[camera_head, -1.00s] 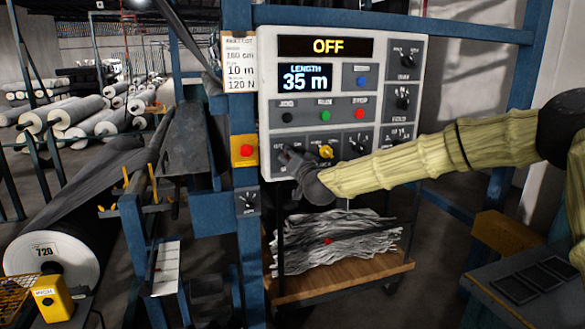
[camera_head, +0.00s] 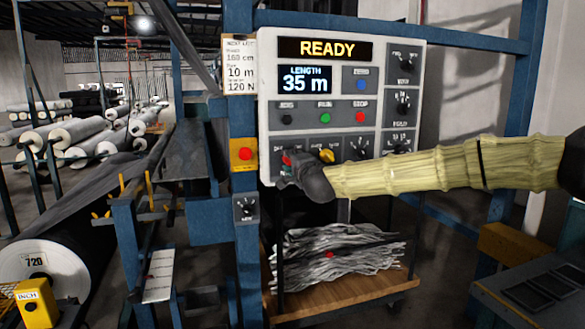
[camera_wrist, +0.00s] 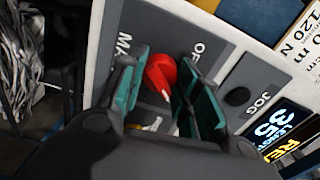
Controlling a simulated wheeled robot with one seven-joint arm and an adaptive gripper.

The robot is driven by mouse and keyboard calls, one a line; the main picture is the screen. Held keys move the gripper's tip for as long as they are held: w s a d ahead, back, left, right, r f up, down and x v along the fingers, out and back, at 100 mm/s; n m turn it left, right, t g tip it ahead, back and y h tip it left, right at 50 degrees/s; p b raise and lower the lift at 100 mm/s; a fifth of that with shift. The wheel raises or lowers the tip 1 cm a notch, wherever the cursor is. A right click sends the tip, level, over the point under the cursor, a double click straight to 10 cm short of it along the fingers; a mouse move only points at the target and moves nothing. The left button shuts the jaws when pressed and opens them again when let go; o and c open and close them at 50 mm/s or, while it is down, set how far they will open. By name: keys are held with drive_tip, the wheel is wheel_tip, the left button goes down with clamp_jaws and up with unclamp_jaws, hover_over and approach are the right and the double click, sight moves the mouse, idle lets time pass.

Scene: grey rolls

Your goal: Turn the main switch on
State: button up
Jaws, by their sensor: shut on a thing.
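The main switch is a red rotary knob (camera_wrist: 160,75) on the grey control panel (camera_head: 270,75), at its lower left. In the wrist view the knob sits between the two green-padded fingers of my gripper (camera_wrist: 156,92), which is shut on it. The panel lettering beside the knob is partly hidden by the fingers. In the head view my gripper (camera_head: 290,168) covers most of the knob. The panel's upper display (camera_head: 327,49) reads READY. The display below it (camera_head: 305,79) reads LENGTH 35 m.
Black JOG, green RUN and red STOP buttons (camera_head: 360,117) lie above the switch row. A yellow knob (camera_head: 327,156) is just right of my gripper. A red button on a yellow box (camera_head: 244,154) is on the blue post. A cart with grey strips (camera_head: 330,258) stands below.

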drive_tip(key=shift+d+m+b, duration=0.1)
drive_tip(key=shift+m+b, duration=0.2)
drive_tip(key=shift+m, duration=0.3)
drive_tip(key=o, duration=1)
drive_tip(key=shift+o, duration=0.2)
drive_tip(key=v, duration=1.2)
